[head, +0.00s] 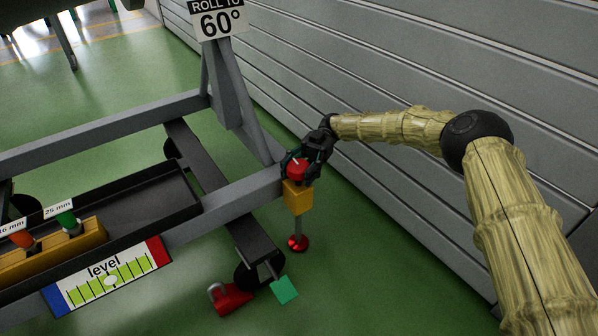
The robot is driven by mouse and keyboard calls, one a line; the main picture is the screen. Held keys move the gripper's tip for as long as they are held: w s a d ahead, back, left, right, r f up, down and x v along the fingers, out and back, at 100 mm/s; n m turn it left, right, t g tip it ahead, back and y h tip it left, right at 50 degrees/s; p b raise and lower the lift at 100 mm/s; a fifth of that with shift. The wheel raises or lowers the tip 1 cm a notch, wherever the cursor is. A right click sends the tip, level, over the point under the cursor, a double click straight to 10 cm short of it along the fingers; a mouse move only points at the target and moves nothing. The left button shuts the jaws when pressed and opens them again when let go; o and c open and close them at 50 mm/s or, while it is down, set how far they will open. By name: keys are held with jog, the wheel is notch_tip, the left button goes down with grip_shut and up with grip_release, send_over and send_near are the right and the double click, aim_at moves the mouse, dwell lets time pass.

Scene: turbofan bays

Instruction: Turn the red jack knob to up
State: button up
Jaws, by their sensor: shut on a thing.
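The red jack knob (297,170) sits on top of a yellow block (297,197) at the near corner of the grey frame. A pale mark shows on the knob's top. My gripper (298,160) is shut on the knob from above, with dark fingers around it. The fingers partly hide the knob's far side. Below the yellow block, a thin metal leg runs down to a red foot (298,243) near the green floor. I cannot tell whether the foot touches the floor.
A grey slatted wall (400,60) runs close behind my arm. The grey frame (240,190) carries a black tray, a "level" gauge (108,279) and a "ROLL TO 60°" sign (218,20).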

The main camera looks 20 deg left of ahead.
aim_at(299, 165)
jog(key=shift+d, duration=0.2)
jog(key=o, duration=1)
jog(key=shift+a, duration=0.1)
jog(key=shift+r, duration=0.25)
notch_tip(299, 165, up, 10)
jog(key=shift+f, duration=0.25)
